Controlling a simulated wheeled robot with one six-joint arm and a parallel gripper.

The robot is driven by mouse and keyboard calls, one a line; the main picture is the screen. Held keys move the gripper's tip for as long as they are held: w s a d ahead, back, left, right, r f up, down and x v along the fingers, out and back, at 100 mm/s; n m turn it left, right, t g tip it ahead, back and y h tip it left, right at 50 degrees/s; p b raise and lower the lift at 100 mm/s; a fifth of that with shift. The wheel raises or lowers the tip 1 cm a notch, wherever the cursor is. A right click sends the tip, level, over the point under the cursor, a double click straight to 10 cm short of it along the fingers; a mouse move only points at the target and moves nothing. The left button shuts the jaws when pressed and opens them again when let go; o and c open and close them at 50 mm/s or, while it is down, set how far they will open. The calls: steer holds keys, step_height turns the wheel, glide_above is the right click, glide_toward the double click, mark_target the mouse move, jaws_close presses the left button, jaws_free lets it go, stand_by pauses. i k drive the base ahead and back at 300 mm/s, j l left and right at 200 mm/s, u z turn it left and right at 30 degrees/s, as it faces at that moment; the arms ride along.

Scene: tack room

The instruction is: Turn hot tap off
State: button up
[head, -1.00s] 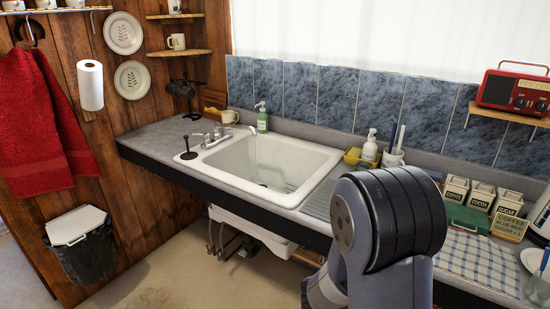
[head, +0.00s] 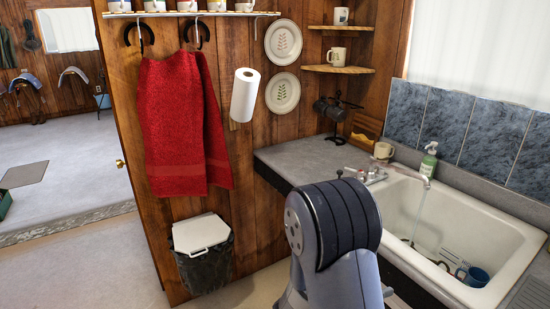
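The tap (head: 372,176) stands at the left end of the white sink (head: 510,238), with its metal handles on the counter side and its spout (head: 408,176) reaching right over the basin. A thin stream of water (head: 420,206) runs from the spout into the sink. The handles are small here, and I cannot tell which is the hot one. My arm rises in front of the counter, below and left of the tap, and hides part of the counter edge. My gripper is not in view.
A blue mug (head: 475,276) and other dishes lie in the sink. A green soap bottle (head: 428,161) and a beige mug (head: 383,151) stand behind the tap. A red towel (head: 183,125) and a lidded bin (head: 203,250) are at the left wall. Floor is open at left.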

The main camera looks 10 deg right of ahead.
mark_target(360, 173)
steer(key=i+j+z, duration=0.15)
steer(key=i, duration=0.4)
steer(key=i+j+z, duration=0.1)
steer(key=i+j, duration=0.2)
steer(key=i, duration=0.25)
steer(key=i+j+z, duration=0.15)
steer(key=i+j, duration=0.2)
steer(key=i, duration=0.15)
steer(key=i+j+z, duration=0.8)
